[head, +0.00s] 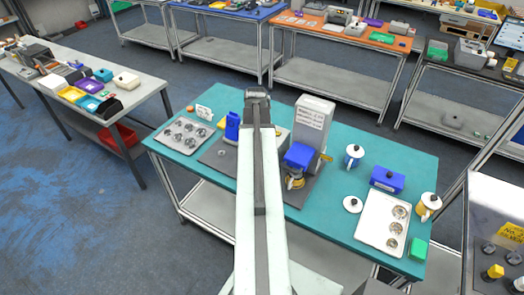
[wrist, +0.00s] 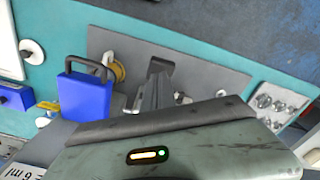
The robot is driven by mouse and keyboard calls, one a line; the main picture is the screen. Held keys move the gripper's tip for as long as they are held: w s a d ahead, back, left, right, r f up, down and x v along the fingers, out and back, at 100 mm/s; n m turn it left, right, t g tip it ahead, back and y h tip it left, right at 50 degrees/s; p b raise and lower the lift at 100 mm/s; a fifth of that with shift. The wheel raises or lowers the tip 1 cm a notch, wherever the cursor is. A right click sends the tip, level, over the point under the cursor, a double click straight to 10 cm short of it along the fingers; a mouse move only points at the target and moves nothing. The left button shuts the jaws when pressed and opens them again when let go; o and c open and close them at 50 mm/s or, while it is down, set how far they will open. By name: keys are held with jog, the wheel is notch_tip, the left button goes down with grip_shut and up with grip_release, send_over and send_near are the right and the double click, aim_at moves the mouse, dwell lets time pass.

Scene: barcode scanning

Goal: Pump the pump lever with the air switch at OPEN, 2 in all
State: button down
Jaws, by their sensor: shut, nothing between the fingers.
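My gripper (head: 257,93) is at the far end of my raised arm, over the back of the teal table (head: 393,153). In the wrist view, its closed fingers (wrist: 156,88) show with nothing between them. A blue block with a dark handle (wrist: 85,97) stands on the grey plate (wrist: 213,77); it also shows in the head view (head: 299,156), right of my arm. A yellow round part (wrist: 117,73) is beside it. I cannot tell which part is the pump lever or the air switch, or read the switch's setting. My arm hides part of the plate.
A white labelled box (head: 313,118) stands behind the blue block. Another blue part (head: 232,127) stands left of my arm.

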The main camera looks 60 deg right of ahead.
jog(key=shift+f, duration=0.15)
notch_tip(320, 180, down, 8)
jog(key=b, duration=0.8)
jog(key=shift+r, duration=0.35)
notch_tip(320, 180, up, 7)
jog(key=p, duration=0.8)
jog(key=shift+r, duration=0.15)
notch_tip(320, 180, up, 4)
jog(key=p, duration=0.4)
jog(key=shift+r, duration=0.2)
jog(key=shift+f, duration=0.15)
